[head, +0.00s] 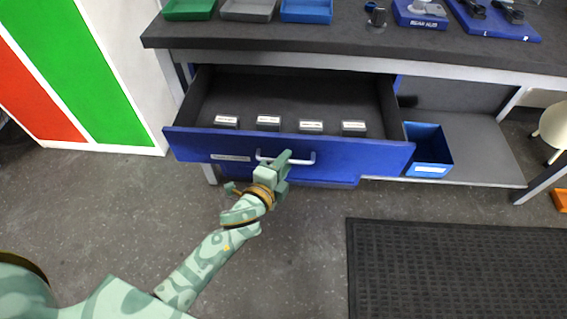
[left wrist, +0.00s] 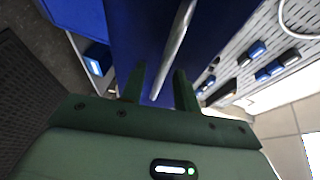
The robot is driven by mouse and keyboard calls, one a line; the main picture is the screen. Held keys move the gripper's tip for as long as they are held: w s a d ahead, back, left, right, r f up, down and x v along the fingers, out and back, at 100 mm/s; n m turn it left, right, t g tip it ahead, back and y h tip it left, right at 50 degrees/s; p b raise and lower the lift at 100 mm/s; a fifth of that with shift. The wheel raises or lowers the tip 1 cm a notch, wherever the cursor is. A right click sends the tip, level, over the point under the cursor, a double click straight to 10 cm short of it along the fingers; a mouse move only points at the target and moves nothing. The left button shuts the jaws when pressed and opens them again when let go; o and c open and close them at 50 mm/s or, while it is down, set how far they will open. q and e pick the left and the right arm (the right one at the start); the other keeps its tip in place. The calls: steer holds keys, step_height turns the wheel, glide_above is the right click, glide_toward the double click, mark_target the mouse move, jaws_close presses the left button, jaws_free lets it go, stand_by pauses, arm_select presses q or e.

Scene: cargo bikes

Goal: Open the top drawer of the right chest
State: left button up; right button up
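The blue top drawer (head: 235,146) of the chest under the bench is pulled far out; its dark inside shows. A silver bar handle (head: 309,158) is on its front; it also shows in the left wrist view (left wrist: 176,45). My left gripper (head: 284,160) is at the handle. In the left wrist view its two fingers (left wrist: 159,72) are apart, with the bar running between them and a gap on each side. A lower blue front (head: 325,182) shows just below the drawer. My right gripper is not in view.
Several small labelled boxes (head: 311,127) stand in the drawer. The bench top (head: 350,40) above holds trays and parts. A blue bin (head: 428,145) sits on the low shelf to the right. A black mat (head: 450,270) lies on the floor; the floor before the drawer is clear.

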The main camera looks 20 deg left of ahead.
arm_select(q)
steer(key=shift+s, duration=0.1)
